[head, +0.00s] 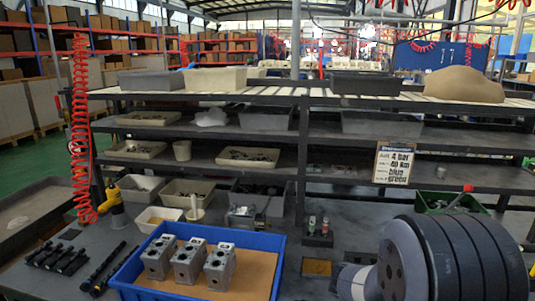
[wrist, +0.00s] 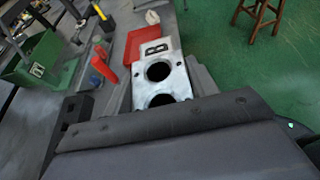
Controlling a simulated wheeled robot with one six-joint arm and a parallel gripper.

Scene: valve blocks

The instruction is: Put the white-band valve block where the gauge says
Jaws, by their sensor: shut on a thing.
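In the wrist view, my gripper (wrist: 161,80) is shut on a pale metal valve block (wrist: 172,66) with two dark round bores. A white band cannot be made out on it. In the head view, my arm fills the lower right, and the gripper and held block are not visible. Three other grey valve blocks, left (head: 158,257), middle (head: 188,262) and right (head: 220,267), stand in a blue tray (head: 265,241) on the bench. Small fittings (head: 318,226) stand on the bench near the middle; I cannot tell whether one is the gauge.
A sign (head: 394,163) hangs on the shelf front; its lower lines seem to read blue and green. A green crate (head: 434,207) is behind my arm. The wrist view shows a red box (wrist: 128,44), a green bin (wrist: 35,68), a stool (wrist: 263,12) and open green floor.

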